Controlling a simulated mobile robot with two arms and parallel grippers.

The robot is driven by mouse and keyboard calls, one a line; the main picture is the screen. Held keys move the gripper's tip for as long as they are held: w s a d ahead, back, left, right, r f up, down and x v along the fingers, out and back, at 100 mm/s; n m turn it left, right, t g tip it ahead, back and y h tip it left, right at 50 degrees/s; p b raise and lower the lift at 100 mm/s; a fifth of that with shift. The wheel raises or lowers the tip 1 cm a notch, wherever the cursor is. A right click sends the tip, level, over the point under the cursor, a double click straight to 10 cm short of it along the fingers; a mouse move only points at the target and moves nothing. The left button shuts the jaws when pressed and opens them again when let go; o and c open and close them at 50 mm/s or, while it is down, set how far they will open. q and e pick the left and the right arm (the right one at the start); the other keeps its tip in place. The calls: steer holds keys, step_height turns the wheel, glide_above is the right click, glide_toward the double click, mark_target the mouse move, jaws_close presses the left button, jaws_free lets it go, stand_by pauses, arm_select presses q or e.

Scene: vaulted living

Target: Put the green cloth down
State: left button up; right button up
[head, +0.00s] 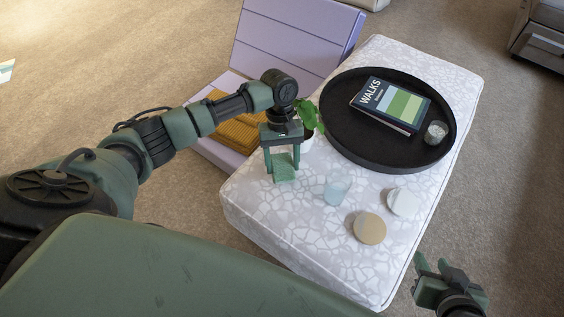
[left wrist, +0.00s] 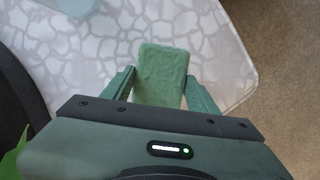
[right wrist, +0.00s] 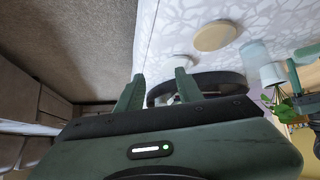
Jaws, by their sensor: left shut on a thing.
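The green cloth (head: 284,172) is a small folded piece between the fingers of my left gripper (head: 283,172), at the left part of the patterned white table (head: 270,222). In the left wrist view the cloth (left wrist: 162,75) fills the space between the two fingers of the left gripper (left wrist: 160,88), which is shut on it. The table top shows beyond it; I cannot tell whether the cloth touches it. My right gripper (head: 434,270) is off the table's right front side. In the right wrist view its fingers (right wrist: 158,92) are apart with nothing between them.
A black round tray (head: 335,140) holds a book (head: 391,105) and a small glass (head: 436,132). A potted plant (head: 308,117) stands right behind my left gripper. A clear glass (head: 336,190), a tan disc (head: 369,229) and a white disc (head: 403,202) are on the table. The table's front left is clear.

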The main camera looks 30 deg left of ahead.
arm_select(q)
steer(key=shift+f+b, duration=0.4)
steer(key=shift+b, duration=0.15)
steer(key=shift+f, duration=0.1)
arm_select(e)
steer(key=w+a+r+t+y, duration=0.1)
steer(key=w+a+r+t, duration=0.1)
steer(key=w+r+t, duration=0.2)
steer(key=shift+w+a+r, duration=0.15)
steer(key=shift+w+r, duration=0.35)
steer(key=shift+r, duration=0.15)
arm_select(q)
steer(key=shift+f, duration=0.55)
arm_select(e)
steer(key=shift+s+f, duration=0.1)
arm_select(q)
steer(key=o, duration=1.5)
steer(key=shift+o, duration=0.2)
